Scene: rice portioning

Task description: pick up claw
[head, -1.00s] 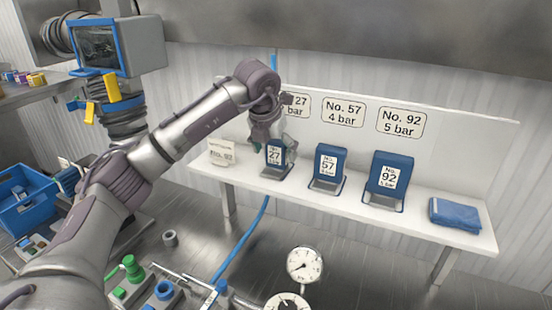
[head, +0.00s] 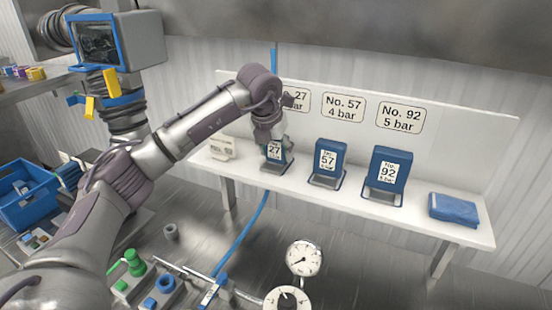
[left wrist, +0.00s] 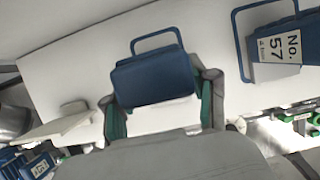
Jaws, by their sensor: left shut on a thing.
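Three blue blocks stand in wire holders on a white shelf in the head view. They are the No. 27 claw (head: 275,152), the No. 57 claw (head: 327,158) and the No. 92 claw (head: 386,170). My left gripper (head: 272,136) is at the No. 27 claw and shut on it from above. In the left wrist view the green-padded fingers of my left gripper (left wrist: 162,108) lie on both sides of the blue block (left wrist: 155,80). Its label is hidden there. The block still appears at its holder on the shelf. My right gripper is not in view.
A folded blue cloth (head: 454,208) lies at the shelf's right end and a small white sign (head: 222,147) at its left end. A backboard with pressure labels rises behind. Below are a gauge (head: 303,258), fittings and a blue hose (head: 246,232). A blue crate (head: 22,200) stands left.

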